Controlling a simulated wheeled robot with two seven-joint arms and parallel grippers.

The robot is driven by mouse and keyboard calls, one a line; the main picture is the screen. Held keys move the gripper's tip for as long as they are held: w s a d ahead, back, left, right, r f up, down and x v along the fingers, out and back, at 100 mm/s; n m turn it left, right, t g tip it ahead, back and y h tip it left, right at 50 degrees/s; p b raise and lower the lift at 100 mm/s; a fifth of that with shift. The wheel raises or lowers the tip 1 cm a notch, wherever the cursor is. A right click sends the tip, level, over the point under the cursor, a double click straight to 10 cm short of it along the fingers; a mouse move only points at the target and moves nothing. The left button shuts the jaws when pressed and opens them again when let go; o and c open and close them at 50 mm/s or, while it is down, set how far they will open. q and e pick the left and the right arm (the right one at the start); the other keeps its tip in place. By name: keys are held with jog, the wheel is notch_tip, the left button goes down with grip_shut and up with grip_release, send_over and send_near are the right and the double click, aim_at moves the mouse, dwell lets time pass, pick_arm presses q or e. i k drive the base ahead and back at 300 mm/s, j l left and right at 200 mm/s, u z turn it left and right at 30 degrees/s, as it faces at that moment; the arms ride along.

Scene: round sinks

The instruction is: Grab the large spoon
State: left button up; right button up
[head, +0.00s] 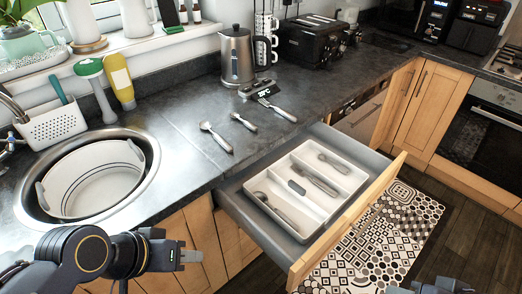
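A larger metal spoon (216,137) lies on the dark counter between the sink and the open drawer, its bowl toward the back left. A smaller spoon (244,121) and a fork (278,110) lie behind it to the right. More cutlery (272,208) lies in the white tray (296,208) in the drawer. My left gripper (191,257) is low in front of the counter, well apart from the spoons. Its fingers are small and seen side-on, so their opening is unclear. Only a dark part of my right arm shows at the bottom edge; its fingers are not visible.
The open drawer (385,178) juts out over a patterned mat. A round sink (152,170) holding a white tub (95,180) is at left. A kettle (237,58), a small scale-like device (259,88) and a toaster (312,42) stand behind. The counter around the larger spoon is clear.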

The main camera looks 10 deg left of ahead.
aim_at(204, 125)
jog(key=k+j+u, duration=0.1)
jog(key=k+u, duration=0.15)
jog(key=k, duration=0.4)
jog(key=i+j+u, duration=0.15)
jog(key=u, duration=0.3)
jog(key=i+u, duration=0.25)
jog(key=u, duration=0.25)
jog(key=i+u, duration=0.2)
jog(key=u, duration=0.25)
jog(key=i+l, duration=0.2)
jog(key=i, duration=0.2)
